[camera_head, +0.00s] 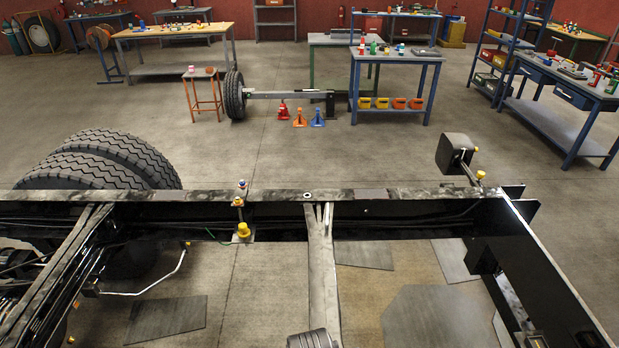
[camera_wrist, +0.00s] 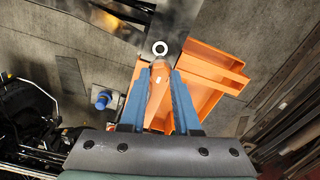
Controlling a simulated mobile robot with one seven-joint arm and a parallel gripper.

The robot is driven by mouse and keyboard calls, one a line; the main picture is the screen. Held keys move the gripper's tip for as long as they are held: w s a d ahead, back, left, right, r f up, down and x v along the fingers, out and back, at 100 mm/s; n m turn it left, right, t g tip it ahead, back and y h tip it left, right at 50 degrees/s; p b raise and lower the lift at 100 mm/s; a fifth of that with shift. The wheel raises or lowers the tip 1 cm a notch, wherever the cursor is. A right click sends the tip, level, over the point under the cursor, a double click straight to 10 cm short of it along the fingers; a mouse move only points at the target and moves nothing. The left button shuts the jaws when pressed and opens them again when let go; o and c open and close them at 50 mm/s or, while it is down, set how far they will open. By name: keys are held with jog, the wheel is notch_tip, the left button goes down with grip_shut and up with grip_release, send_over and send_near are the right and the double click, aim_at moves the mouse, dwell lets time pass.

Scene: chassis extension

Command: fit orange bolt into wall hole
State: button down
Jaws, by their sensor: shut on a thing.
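My gripper (camera_wrist: 159,72) has two blue fingers in the wrist view. It is shut on the orange bolt (camera_wrist: 157,92), whose near part shows between the fingers. Just ahead of the bolt is a pale ring around a dark hole (camera_wrist: 160,48), on a dark metal beam. The bolt's tip appears close below the ring in the picture; I cannot tell whether they touch. In the head view a similar pale ring with a hole (camera_head: 307,195) sits on the top edge of the chassis rail (camera_head: 380,194). My gripper and the bolt are not clear in that view.
An orange tray (camera_wrist: 232,75) lies below, right of the fingers. A blue-topped part (camera_wrist: 101,102) is on the left. In the head view, a yellow-capped fitting (camera_head: 243,230) is left of the hole, large tyres (camera_head: 95,160) further left. Workbenches (camera_head: 395,60) stand behind open floor.

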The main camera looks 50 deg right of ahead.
jog(key=shift+f+b, duration=1.45)
jog(key=shift+f, duration=1)
jog(key=shift+p, duration=0.75)
jog(key=shift+f+b, duration=2.15)
jog(key=shift+f, duration=0.7)
jog(key=c, duration=0.5)
grip_release()
jog(key=shift+c, duration=0.2)
notch_tip(320, 180, up, 13)
jog(key=shift+r+b, duration=0.1)
jog(key=shift+b, duration=0.45)
